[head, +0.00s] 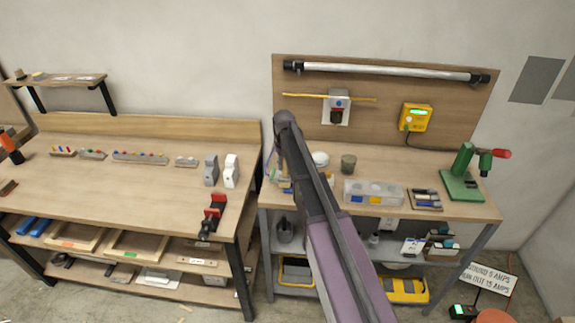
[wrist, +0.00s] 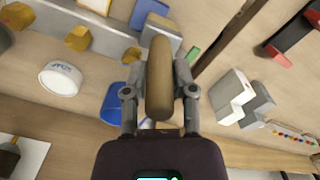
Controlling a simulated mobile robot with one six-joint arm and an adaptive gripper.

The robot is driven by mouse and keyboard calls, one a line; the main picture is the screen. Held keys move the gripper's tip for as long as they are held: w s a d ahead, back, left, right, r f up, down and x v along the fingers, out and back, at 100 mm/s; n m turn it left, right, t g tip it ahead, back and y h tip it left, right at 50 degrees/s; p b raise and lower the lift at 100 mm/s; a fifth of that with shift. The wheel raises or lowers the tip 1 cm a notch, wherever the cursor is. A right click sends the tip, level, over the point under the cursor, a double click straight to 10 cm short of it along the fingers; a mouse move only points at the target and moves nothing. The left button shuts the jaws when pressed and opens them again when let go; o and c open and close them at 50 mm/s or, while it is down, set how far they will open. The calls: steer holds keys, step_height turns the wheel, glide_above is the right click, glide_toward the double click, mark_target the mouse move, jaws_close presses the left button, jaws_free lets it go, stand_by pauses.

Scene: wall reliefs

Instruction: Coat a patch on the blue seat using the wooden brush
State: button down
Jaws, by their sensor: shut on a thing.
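My gripper (wrist: 159,92) is shut on the tan wooden handle of the brush (wrist: 160,65) in the wrist view, one finger on each side. The bristles cannot be made out. Two blue pieces lie beneath: one blue patch (wrist: 112,106) left of the gripper and another blue piece (wrist: 147,12) beyond the handle's far end. I cannot tell which is the blue seat. The brush appears above the bench, apart from both. In the head view my arm hides the gripper and brush at the left end of the right-hand bench.
A white round tub (wrist: 60,78) and several amber blocks (wrist: 78,39) are left of the gripper. A clear box (head: 373,193) and green press (head: 462,180) stand farther right.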

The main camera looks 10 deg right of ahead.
steer(key=shift+d+f, duration=0.1)
stand_by(0.6)
steer(key=shift+s+d, duration=0.3)
steer(key=shift+d, duration=0.6)
steer(key=shift+s+d, duration=0.3)
steer(key=shift+d, duration=0.6)
steer(key=shift+r+p, duration=2.9)
steer(key=shift+r, duration=0.1)
step_height(320, 180, up, 3)
steer(key=p, duration=0.3)
steer(key=shift+f+b, duration=0.5)
